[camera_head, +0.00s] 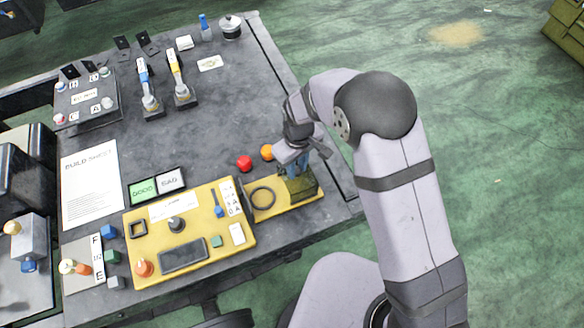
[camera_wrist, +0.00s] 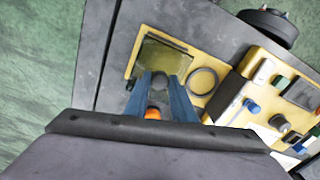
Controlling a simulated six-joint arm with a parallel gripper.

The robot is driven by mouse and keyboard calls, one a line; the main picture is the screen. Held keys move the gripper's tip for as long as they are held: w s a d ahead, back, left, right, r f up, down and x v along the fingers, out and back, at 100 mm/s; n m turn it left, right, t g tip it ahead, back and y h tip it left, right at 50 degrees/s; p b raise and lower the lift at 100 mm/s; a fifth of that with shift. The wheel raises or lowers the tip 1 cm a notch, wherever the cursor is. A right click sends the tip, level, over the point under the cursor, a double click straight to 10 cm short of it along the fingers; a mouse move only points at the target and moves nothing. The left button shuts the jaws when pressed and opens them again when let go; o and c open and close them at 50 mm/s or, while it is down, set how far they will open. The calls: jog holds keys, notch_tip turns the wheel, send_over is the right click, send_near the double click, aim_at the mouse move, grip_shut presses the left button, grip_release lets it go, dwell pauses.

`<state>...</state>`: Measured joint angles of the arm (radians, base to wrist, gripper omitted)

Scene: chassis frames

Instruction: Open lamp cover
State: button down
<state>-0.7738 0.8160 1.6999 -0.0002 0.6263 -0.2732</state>
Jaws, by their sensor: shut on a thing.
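The lamp cover (camera_head: 301,188), a dark olive see-through box, stands at the right end of a yellow base plate near the table's right edge. It also shows in the wrist view as a tinted square (camera_wrist: 167,52). My gripper (camera_head: 299,172) points down at it from above, its blue fingers at the cover's top. In the wrist view my gripper (camera_wrist: 160,78) is shut on the lamp cover, with a round grey part between the fingertips. The fingers and wrist hide part of the cover, and I cannot tell whether it is lifted.
A black ring (camera_head: 262,197) lies on the base plate beside the cover. A yellow panel (camera_head: 191,203) with knobs and a screen is left of it. A red ball (camera_head: 245,163) and an orange ball (camera_head: 267,151) lie close behind. The table's middle (camera_head: 215,115) is clear.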

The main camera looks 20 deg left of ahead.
jog(key=c, duration=1.5)
grip_release()
jog(key=shift+r, duration=0.1)
jog(key=shift+r+b, duration=1.1)
jog(key=shift+r, duration=2.5)
